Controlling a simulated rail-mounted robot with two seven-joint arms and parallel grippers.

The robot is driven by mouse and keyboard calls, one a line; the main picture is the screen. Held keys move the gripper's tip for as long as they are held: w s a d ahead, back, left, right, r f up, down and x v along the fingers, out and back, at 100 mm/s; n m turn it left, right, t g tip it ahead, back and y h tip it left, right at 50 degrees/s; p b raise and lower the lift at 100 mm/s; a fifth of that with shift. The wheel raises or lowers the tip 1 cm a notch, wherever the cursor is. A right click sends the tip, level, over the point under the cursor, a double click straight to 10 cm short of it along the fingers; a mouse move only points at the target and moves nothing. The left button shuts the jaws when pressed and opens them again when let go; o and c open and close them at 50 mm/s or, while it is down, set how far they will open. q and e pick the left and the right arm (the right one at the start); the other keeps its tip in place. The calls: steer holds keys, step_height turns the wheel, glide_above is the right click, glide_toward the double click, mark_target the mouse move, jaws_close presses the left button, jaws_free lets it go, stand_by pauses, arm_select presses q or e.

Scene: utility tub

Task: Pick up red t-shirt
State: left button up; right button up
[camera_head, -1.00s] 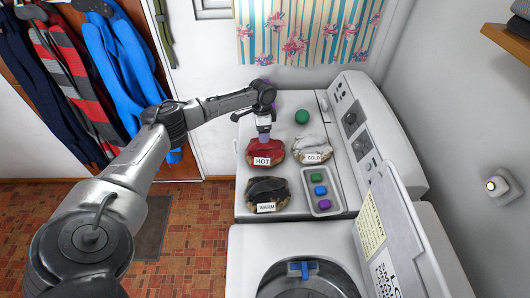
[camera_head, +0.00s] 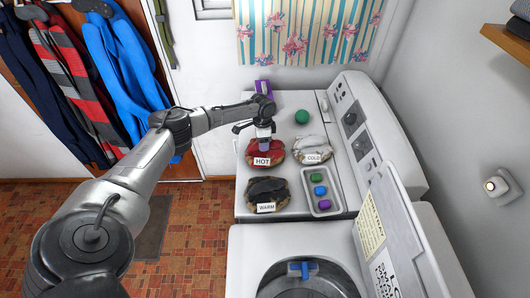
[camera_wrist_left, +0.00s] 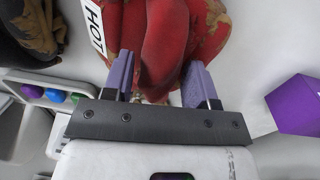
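My left gripper (camera_head: 265,146) points down at the cloth. In the left wrist view its purple fingers (camera_wrist_left: 159,64) are spread apart, with a fold of red cloth between them. Whether both fingers touch the cloth cannot be told. The fingers hide part of the cloth in the head view. My right gripper is not in view.
A dark bundle (camera_head: 267,189) labelled WARM is in front, and a white bundle (camera_head: 312,144) labelled COLD is to the right. A tray (camera_head: 336,207) holds small coloured blocks.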

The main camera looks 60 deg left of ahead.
arm_select(q)
steer(key=c, duration=0.9)
jaws_close()
steer(key=shift+r, duration=0.15)
